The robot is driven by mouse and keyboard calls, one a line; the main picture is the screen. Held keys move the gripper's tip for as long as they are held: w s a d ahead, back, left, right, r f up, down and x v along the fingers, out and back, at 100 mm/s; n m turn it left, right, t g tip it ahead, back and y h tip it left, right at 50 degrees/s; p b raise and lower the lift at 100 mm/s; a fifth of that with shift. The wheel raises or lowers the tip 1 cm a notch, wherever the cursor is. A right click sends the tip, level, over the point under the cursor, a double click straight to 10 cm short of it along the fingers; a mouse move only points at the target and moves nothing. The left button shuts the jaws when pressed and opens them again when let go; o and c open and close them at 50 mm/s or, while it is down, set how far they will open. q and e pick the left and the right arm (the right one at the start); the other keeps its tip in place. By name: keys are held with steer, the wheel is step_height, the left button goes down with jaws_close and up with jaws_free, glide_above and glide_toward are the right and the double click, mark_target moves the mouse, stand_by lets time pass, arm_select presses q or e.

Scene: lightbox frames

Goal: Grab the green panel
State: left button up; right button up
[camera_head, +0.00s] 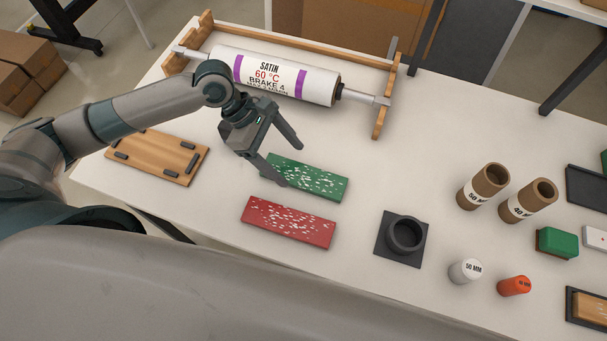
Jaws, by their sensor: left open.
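The green panel (318,181) lies flat on the white table, a rectangle flecked with white. My left gripper (293,166) is open above the left end of the green panel, and its fingers point down towards it. One finger overlaps the panel's left end in the picture; I cannot tell whether it touches. The gripper holds nothing. My right gripper is not in view.
A red panel (288,223) lies just in front of the green one. A wooden board (157,158) lies left, and a roll on a wooden stand (275,79) is behind. A black ring holder (404,234) and cardboard tubes (485,186) stand to the right.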

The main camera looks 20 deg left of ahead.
mark_target(303, 175)
arm_select(q)
steer(key=shift+d+f+p, duration=0.4)
steer(key=shift+d+f, duration=0.05)
steer(key=shift+f, duration=0.05)
steer(key=shift+p+x, duration=0.55)
steer(key=shift+x, duration=1.35)
steer(key=shift+a, duration=0.15)
steer(key=shift+c, duration=0.2)
steer(key=c, duration=1.2)
steer(key=shift+r, duration=0.15)
steer(key=shift+c, duration=0.2)
